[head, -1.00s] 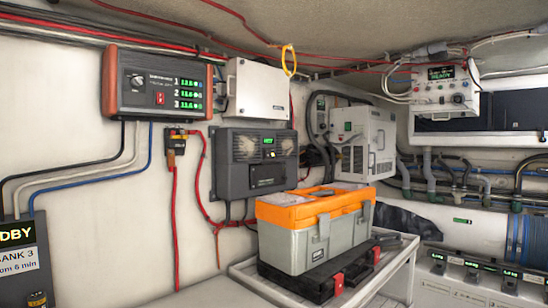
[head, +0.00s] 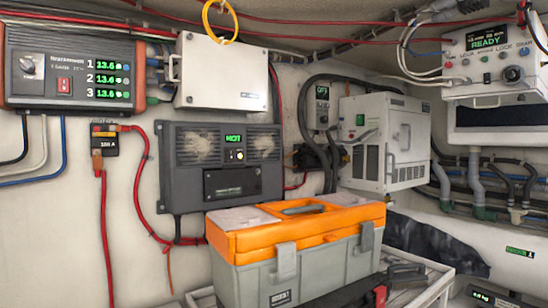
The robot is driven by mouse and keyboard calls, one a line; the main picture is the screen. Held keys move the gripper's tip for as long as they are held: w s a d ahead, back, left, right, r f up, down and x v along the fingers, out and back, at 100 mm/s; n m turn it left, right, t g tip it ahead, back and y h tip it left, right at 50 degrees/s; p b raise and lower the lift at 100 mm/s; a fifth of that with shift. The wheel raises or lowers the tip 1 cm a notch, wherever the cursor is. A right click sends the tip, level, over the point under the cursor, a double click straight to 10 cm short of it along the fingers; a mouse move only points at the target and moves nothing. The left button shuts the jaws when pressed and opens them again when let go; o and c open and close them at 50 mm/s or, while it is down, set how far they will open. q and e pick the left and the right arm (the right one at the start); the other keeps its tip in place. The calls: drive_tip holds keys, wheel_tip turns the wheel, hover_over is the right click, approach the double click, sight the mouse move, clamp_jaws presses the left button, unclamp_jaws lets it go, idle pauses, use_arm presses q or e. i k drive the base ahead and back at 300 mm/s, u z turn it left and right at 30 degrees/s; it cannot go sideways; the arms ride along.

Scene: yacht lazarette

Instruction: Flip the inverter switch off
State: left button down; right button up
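A dark grey wall unit with two fan grilles (head: 218,198) hangs in the middle; it looks like the inverter, but I cannot read a name on it. Its small green display (head: 233,139) seems to read HOT. Below the display are a tiny yellow mark and a small white control (head: 240,156), too small to tell its position. Neither gripper is in view.
An orange and grey toolbox (head: 335,264) stands on a white bench (head: 433,289) in front of the grey unit, close to its lower edge. A white cabinet (head: 384,141) is to the right, a control box reading READY (head: 497,62) at upper right. Red cables hang left of the unit.

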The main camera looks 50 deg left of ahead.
sight(231, 153)
drive_tip(key=i, duration=1.3)
drive_tip(key=u, duration=2.55)
